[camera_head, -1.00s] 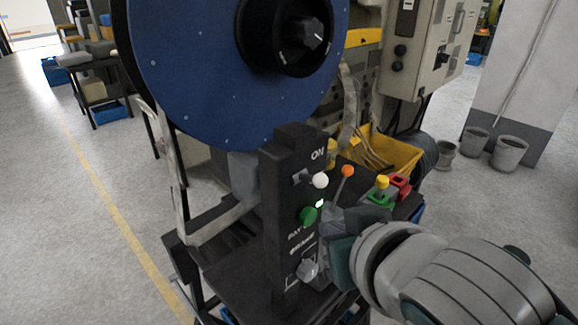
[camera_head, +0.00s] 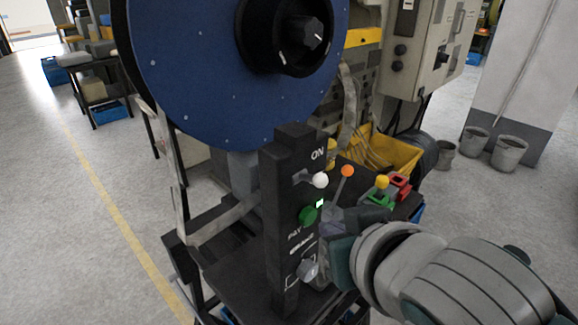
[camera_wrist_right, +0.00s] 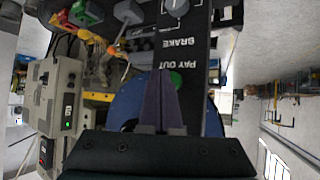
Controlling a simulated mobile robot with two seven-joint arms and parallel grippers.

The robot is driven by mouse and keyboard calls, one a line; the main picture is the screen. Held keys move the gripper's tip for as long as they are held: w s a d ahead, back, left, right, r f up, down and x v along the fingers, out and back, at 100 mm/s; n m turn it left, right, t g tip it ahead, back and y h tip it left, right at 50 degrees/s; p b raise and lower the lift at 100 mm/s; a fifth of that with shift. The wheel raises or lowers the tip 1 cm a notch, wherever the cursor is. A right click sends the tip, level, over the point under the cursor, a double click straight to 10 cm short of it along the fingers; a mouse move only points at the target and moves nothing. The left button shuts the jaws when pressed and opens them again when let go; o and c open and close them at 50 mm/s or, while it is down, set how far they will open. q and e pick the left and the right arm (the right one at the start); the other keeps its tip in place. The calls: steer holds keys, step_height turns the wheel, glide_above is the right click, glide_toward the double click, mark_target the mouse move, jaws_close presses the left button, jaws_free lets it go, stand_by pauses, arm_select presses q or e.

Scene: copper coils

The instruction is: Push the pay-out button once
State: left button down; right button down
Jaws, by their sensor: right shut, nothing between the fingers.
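The green pay-out button (camera_head: 307,217) sits on the upright black control panel (camera_head: 284,240), below a white-knobbed ON lever (camera_head: 319,180) and above a grey brake knob (camera_head: 308,270). My right gripper (camera_head: 326,222) is shut and empty, its fingertips just right of the button. In the right wrist view the closed purple-grey fingers (camera_wrist_right: 165,88) point at the panel and partly cover the green button (camera_wrist_right: 178,88). I cannot tell whether the tips touch it. My left gripper is out of view.
A large blue reel (camera_head: 200,75) stands above the panel. Orange (camera_head: 347,171) and yellow (camera_head: 382,182) knobbed levers, a red part (camera_head: 399,184) and a yellow bin (camera_head: 395,155) lie behind my right gripper. Open floor (camera_head: 60,230) is at the left.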

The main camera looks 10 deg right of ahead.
steer(key=shift+w+a, duration=0.25)
steer(key=shift+w, duration=0.1)
stand_by(0.4)
steer(key=shift+w+a, duration=0.3)
steer(key=shift+w, duration=0.1)
stand_by(0.5)
steer(key=shift+s, duration=0.1)
steer(key=shift+s+d+p, duration=0.45)
steer(key=shift+s+d, duration=0.1)
steer(key=shift+s, duration=0.1)
